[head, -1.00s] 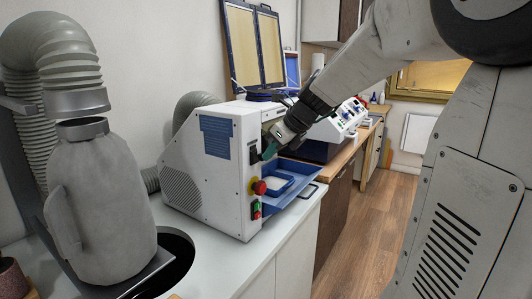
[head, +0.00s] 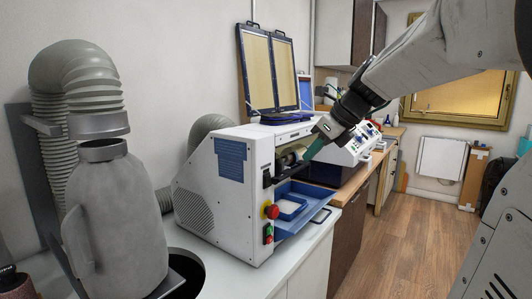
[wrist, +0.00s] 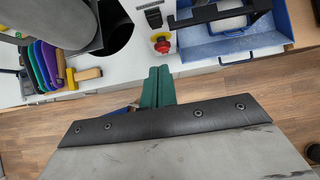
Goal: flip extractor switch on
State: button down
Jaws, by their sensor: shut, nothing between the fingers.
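The white machine (head: 220,190) stands on the counter at the middle left in the head view. Its narrow front panel carries a black switch (head: 267,178), a red mushroom button (head: 271,211) on yellow, and a green and red switch (head: 268,233). No readable label tells which is the extractor switch, and their positions are too small to tell. My gripper (head: 305,158), with green fingers, is shut and empty, right of the black switch and apart from it. In the wrist view the shut fingers (wrist: 158,70) are below the red button (wrist: 161,43); a black switch part (wrist: 152,15) shows above.
A blue tray (head: 302,193) juts from the machine's front, below my gripper. A grey canister (head: 115,220) under a ribbed hose (head: 75,75) stands at left. The wrist view shows coloured tools (wrist: 45,65) at left. Floor (head: 400,230) is clear at right.

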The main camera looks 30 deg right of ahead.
aim_at(269, 181)
jog(key=shift+s+f, duration=0.2)
jog(key=shift+f, duration=0.55)
jog(key=w+a+r+x, duration=0.1)
jog(key=w+x, duration=0.1)
jog(key=x, duration=1)
jog(key=shift+w, duration=0.3)
